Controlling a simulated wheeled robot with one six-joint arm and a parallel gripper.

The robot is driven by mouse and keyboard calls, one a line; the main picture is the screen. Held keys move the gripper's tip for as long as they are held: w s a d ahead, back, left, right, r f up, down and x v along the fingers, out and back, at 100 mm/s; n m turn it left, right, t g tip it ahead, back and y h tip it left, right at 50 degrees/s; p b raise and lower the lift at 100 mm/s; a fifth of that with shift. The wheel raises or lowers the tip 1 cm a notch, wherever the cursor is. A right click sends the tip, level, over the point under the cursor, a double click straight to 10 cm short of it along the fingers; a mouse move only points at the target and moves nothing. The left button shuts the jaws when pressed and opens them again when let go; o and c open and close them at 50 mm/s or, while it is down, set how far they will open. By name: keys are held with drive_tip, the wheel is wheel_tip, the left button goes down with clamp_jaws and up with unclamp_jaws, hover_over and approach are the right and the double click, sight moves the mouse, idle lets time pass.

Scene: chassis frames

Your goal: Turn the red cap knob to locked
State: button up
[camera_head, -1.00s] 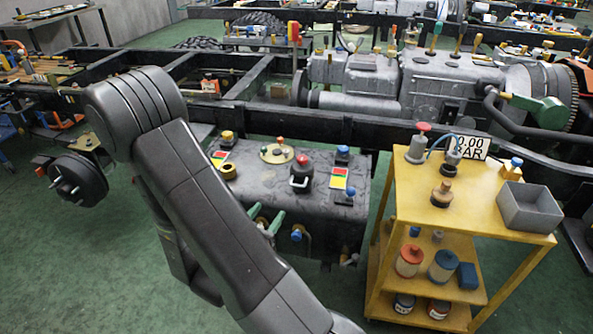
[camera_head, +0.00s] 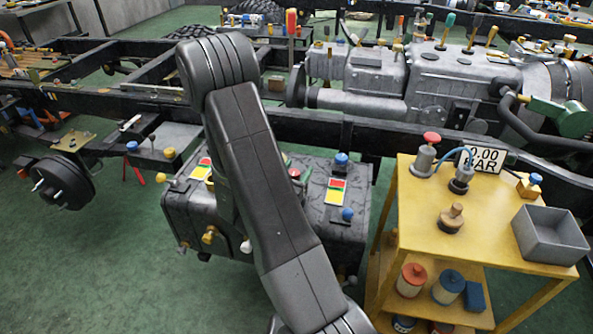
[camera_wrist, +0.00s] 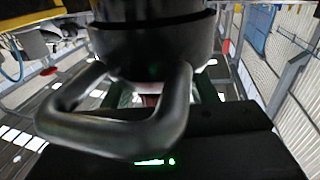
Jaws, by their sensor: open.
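A red-topped knob (camera_head: 293,172) sits on top of the dark grey tank box (camera_head: 350,204). My arm hides most of it, so its setting cannot be read. In the wrist view my gripper (camera_wrist: 160,98) shows only partly, as dark parts around a thick loop and a green light. It is open, and nothing is seen held.
A black chassis rail (camera_head: 330,128) runs behind the tank. Green floor (camera_head: 110,260) is clear at front left.

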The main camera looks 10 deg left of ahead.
drive_tip(key=shift+c, duration=0.2)
drive_tip(key=c, duration=0.9)
drive_tip(key=shift+c, duration=0.2)
